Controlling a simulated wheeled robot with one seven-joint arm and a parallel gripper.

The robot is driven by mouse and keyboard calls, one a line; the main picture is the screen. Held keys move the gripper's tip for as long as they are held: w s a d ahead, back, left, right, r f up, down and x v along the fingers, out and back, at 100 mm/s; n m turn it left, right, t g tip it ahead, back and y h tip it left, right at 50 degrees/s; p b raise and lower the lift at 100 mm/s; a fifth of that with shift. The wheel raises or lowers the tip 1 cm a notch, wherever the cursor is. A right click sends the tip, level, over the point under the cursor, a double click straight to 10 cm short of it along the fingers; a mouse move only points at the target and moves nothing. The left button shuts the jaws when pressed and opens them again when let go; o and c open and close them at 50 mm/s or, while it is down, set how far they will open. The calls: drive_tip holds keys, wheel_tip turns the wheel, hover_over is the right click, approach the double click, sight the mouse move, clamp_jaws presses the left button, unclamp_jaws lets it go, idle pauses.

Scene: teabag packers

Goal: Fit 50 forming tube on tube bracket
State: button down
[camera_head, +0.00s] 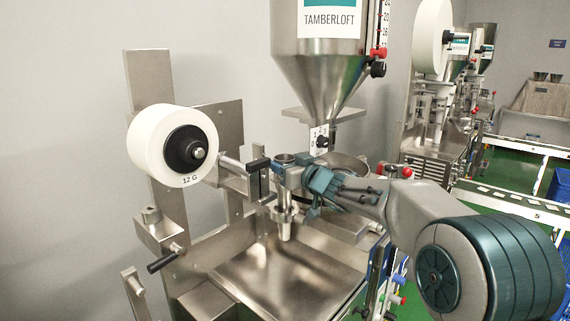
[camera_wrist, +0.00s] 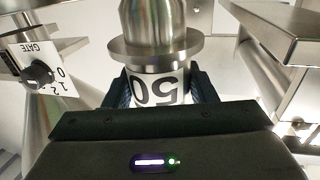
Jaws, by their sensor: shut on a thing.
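The 50 forming tube (camera_wrist: 158,88) is a steel tube with a wide flange and a white label reading 50, upside down in the wrist view. My gripper (camera_wrist: 160,92) is shut on it at the label, one dark finger on each side. In the head view my gripper (camera_head: 288,178) is at the machine's middle, below the hopper. Steel tube parts (camera_head: 284,224) show below it, above the tray. A steel bracket-like part with a black end (camera_head: 258,165) is just left of my gripper. The tube bracket is not clearly made out, and I cannot tell whether the tube touches it.
A white film roll marked 12 G (camera_head: 158,146) is at the left. The hopper (camera_head: 322,75) hangs above and behind my gripper. A GATE dial (camera_wrist: 38,74) shows left in the wrist view. A bare steel tray (camera_head: 285,278) lies below. More machines and a conveyor stand at right.

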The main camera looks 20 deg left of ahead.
sight(289, 196)
drive_tip(key=shift+f+b, duration=3.15)
drive_tip(key=shift+f, duration=1.2)
drive_tip(key=c, duration=0.5)
unclamp_jaws()
drive_tip(key=shift+f, duration=0.1)
drive_tip(key=shift+d, duration=0.1)
drive_tip(key=b+v, duration=0.1)
drive_tip(key=v, duration=1.2)
drive_tip(key=shift+s+d+b, duration=0.25)
drive_tip(key=shift+d+b, duration=0.05)
drive_tip(key=shift+b, duration=0.1)
